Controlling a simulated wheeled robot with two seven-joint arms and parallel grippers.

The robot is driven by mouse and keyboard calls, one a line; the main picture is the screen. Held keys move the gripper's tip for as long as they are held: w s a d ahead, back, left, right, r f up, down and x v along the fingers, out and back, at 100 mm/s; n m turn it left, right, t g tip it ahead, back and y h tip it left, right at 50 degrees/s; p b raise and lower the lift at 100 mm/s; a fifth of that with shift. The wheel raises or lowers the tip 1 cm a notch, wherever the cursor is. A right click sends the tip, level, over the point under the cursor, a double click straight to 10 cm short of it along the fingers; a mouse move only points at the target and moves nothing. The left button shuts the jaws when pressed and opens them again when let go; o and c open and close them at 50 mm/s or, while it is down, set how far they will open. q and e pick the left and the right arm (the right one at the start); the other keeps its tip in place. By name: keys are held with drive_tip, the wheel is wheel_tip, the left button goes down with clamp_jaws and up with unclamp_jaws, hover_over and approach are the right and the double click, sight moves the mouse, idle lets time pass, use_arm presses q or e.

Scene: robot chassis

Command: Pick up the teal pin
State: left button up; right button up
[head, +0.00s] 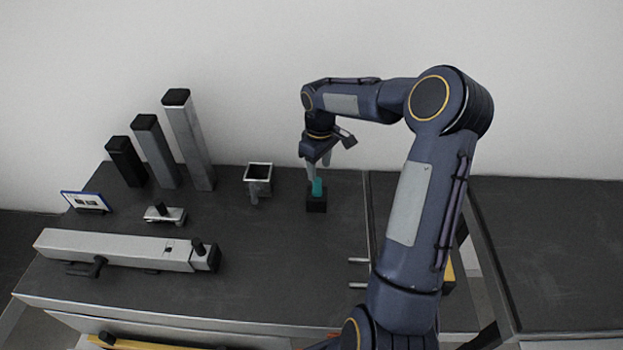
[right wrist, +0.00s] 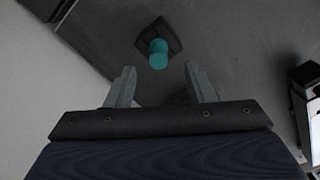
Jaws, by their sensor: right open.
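The teal pin (head: 318,187) stands upright in a small black base (head: 316,204) on the dark tabletop, near the back right of the bench. In the right wrist view the teal pin (right wrist: 158,53) shows ahead of the fingers, between their lines, with its dark base (right wrist: 168,38) behind it. My right gripper (head: 318,170) is above and close to the pin, pointing down. In the right wrist view its two fingers (right wrist: 161,85) are spread apart with nothing between them. My left gripper is not in view.
An open square holder (head: 258,171) stands left of the pin. Several upright posts (head: 188,140) stand farther left. A long grey bar (head: 115,248) with a black end lies at the front left, with a small metal clamp-like piece (head: 165,214) behind it. The tabletop (head: 290,270) in front of the pin is clear.

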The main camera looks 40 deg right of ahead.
sight(317, 183)
drive_tip(key=f, duration=0.2)
drive_tip(key=f+p, duration=0.1)
drive_tip(key=f, duration=0.4)
drive_tip(key=shift+w+f+p, duration=0.4)
drive_tip(key=shift+c, duration=0.4)
clamp_jaws()
